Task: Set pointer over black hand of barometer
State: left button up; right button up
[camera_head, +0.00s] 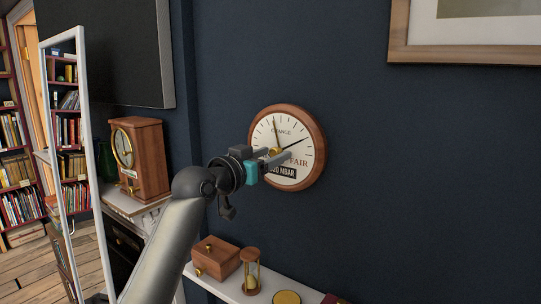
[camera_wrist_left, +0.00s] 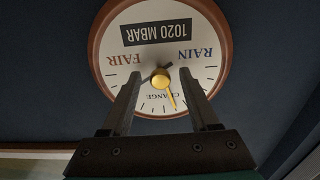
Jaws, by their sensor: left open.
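The barometer (camera_head: 319,146) is a round wall dial with a wooden rim and white face, and it fills the upper part of the left wrist view upside down (camera_wrist_left: 225,62). Its gold pointer (camera_head: 275,127) points nearly straight up, near CHANGE; in the wrist view the pointer (camera_wrist_left: 171,98) extends downward from a brass knob (camera_wrist_left: 160,80). The two are clearly apart. My left gripper (camera_head: 279,153) is open at the dial's centre, fingers on either side of the knob (camera_wrist_left: 159,75).
A wooden clock (camera_head: 150,160) stands on a shelf at left beside a white-framed mirror (camera_head: 103,225). Below, a white ledge (camera_head: 225,289) holds a wooden box (camera_head: 216,257) and an hourglass (camera_head: 251,272). A picture frame (camera_head: 460,54) hangs upper right. The wall right of the barometer is clear.

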pick_arm(q)
grip_shut()
dwell(0.3)
jog(key=shift+m, duration=0.3)
jog(key=m, duration=0.2)
jog(key=shift+m, duration=0.4)
jog(key=m, duration=0.3)
jog(key=shift+a+m, duration=0.1)
jog(key=shift+m, duration=0.2)
jog(key=m+p, duration=0.2)
jog(key=m, duration=0.2)
jog(key=shift+r+p, duration=0.1)
jog(key=shift+p, duration=0.25)
jog(key=shift+m+p, duration=1.05)
jog(key=shift+m, duration=0.85)
